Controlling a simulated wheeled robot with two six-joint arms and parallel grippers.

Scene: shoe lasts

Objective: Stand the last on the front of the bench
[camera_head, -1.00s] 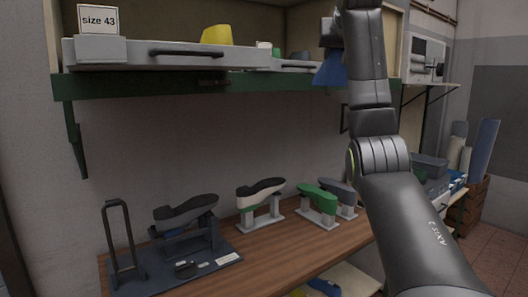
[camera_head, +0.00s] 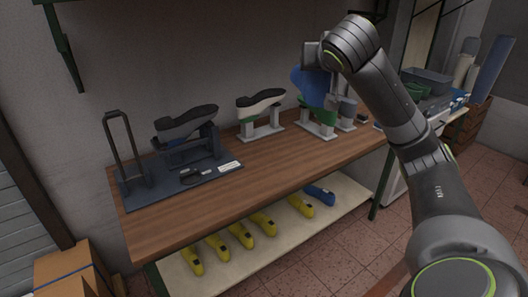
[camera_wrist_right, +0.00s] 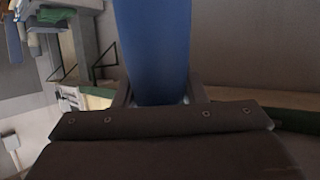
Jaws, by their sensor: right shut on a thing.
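A blue last (camera_head: 312,86) is held in my right gripper (camera_head: 328,98), above the right part of the wooden bench (camera_head: 240,180). In the right wrist view the blue last (camera_wrist_right: 153,45) stands between the two fingers (camera_wrist_right: 158,96), which are shut on it. Its lower end is hard to make out in the head view, where it overlaps the green last behind it. The bench's front strip is bare. My left gripper is not in view.
A dark stand with a last (camera_head: 185,125) sits at the bench's left. A black-and-white last (camera_head: 260,98) and a green last (camera_head: 318,116) stand on supports along the back. Several yellow lasts (camera_head: 216,247) and a blue one (camera_head: 320,195) lie on the shelf below.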

